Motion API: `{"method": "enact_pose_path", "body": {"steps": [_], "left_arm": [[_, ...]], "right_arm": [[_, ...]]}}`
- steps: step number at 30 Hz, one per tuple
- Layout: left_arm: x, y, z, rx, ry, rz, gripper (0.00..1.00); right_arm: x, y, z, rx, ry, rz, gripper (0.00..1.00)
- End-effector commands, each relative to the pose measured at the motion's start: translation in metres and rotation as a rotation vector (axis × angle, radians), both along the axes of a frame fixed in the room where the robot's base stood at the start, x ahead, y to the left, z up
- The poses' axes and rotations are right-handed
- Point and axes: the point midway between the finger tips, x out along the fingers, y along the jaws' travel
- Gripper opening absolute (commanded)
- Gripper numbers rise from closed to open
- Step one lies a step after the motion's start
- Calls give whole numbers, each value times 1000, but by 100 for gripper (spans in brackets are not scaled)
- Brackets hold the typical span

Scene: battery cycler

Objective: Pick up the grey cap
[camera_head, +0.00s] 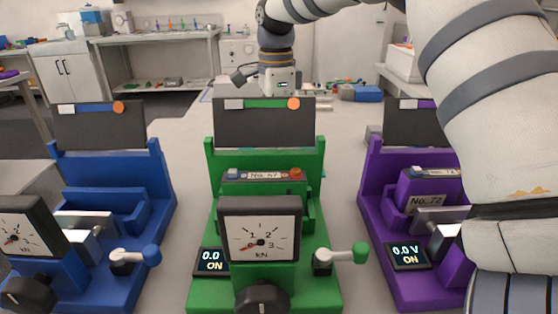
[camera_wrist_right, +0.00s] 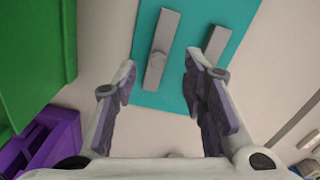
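My right gripper (camera_wrist_right: 160,72) is open in the right wrist view, with nothing between its fingers. Beyond the fingertips, two grey pieces lie on a teal mat (camera_wrist_right: 241,18). One is a long grey bar with a small raised boss (camera_wrist_right: 161,45), in line with the gap between the fingers. The other is a plainer grey bar (camera_wrist_right: 214,47), partly behind the right finger. I cannot tell which is the grey cap. In the head view my right arm reaches from the right to the back, its gripper (camera_head: 242,75) small and far off. My left gripper is not in view.
Blue (camera_head: 75,195), green (camera_head: 318,175) and purple (camera_head: 368,200) stations stand in a row in front, with gauges, levers and displays. A workbench (camera_head: 155,38) is at the back left. A green block (camera_wrist_right: 35,60) and a purple part (camera_wrist_right: 50,140) border the wrist view's left side.

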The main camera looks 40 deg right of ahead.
Motion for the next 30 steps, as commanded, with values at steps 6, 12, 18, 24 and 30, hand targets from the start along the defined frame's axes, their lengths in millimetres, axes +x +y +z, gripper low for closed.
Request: {"method": "enact_pose_path", "body": {"steps": [6,12,18,24,30], "left_arm": [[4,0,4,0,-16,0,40],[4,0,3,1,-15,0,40],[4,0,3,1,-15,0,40],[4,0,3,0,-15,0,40],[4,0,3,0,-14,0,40]], "right_arm": [[-4,-1,-37,2,-1,1,39],[-4,-2,-43,-1,-2,1,39],[-4,-2,-42,-1,-2,1,7],[-4,-2,-42,-1,-2,1,0],[-3,-2,-36,-2,-4,2,0]]}}
